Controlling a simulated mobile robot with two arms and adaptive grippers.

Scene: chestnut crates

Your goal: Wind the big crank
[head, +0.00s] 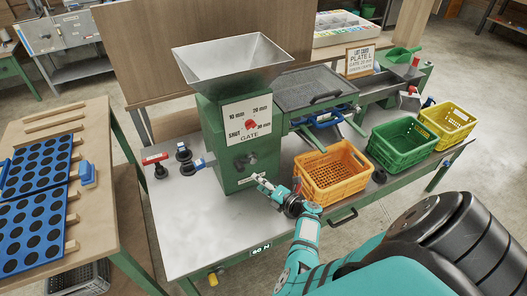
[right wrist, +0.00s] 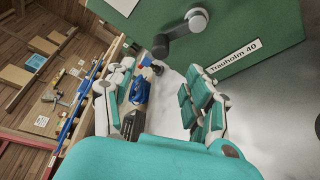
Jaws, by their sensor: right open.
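The green machine (head: 211,140) with a metal hopper stands on the bench. A grey crank (head: 247,160) is on its front face, below the red gate dial. In the right wrist view, the crank (right wrist: 180,34) has a pale hub on the green face and a dark arm reaching left to a knob. My right gripper (head: 268,186) is just in front of the machine, low by its label. In the right wrist view the gripper (right wrist: 160,78) is open, its fingers apart and short of the crank, with nothing held. My left gripper is not in view.
Orange (head: 338,190), green (head: 403,163) and yellow (head: 447,137) crates stand right of the machine. Black fittings with red (head: 154,158) and blue (head: 193,166) handles are at its left. The bench top (head: 196,225) is bare at front left.

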